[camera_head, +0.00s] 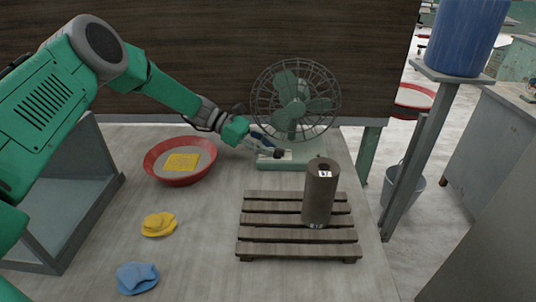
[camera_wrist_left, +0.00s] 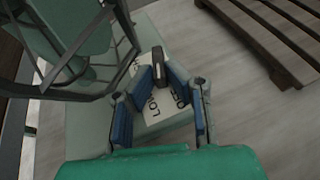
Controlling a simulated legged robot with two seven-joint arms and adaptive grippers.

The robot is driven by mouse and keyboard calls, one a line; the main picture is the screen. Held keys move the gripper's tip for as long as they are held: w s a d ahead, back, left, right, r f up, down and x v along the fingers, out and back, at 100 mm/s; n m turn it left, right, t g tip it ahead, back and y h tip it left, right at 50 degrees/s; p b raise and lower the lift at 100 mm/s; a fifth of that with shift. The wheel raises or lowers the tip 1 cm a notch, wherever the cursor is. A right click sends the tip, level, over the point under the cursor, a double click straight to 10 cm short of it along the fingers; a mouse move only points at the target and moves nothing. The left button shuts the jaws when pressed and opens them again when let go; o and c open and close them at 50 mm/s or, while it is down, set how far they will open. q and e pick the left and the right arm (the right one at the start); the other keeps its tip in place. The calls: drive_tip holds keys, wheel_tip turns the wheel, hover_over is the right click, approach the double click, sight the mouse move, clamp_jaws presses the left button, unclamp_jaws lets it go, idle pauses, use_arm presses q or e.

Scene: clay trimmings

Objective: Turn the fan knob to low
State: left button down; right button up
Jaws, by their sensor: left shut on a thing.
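The green fan (camera_head: 295,105) stands at the back of the table, its round wire cage facing me. Its base (camera_head: 292,163) carries a white label plate with a dark knob (camera_head: 279,153). My left gripper (camera_head: 270,150) reaches in from the left to the base. In the left wrist view, the fan's base (camera_wrist_left: 140,35) and the white label (camera_wrist_left: 163,106) show, with "LOW" and part of another word readable. The dark knob (camera_wrist_left: 158,62) stands between the blue fingertips of my left gripper (camera_wrist_left: 160,76), which is shut on it. The knob's exact pointing is unclear. My right gripper is not in view.
A slatted wooden pallet (camera_head: 265,222) bears a dark brown cylinder (camera_head: 320,192). A red bowl (camera_head: 160,170) with a yellow piece, a yellow lump (camera_head: 159,224) and a blue lump (camera_head: 137,277) lie on the left. The table's front middle is clear.

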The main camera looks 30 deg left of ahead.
use_arm(q)
drive_tip(key=shift+a, duration=0.1)
drive_tip(key=c, duration=1.6)
unclamp_jaws()
drive_tip(key=shift+w, duration=0.1)
drive_tip(key=shift+a, duration=0.1)
drive_tip(key=v, duration=1.1)
drive_tip(key=shift+a, duration=0.35)
drive_tip(key=shift+a+r, duration=0.1)
drive_tip(key=shift+a, duration=0.05)
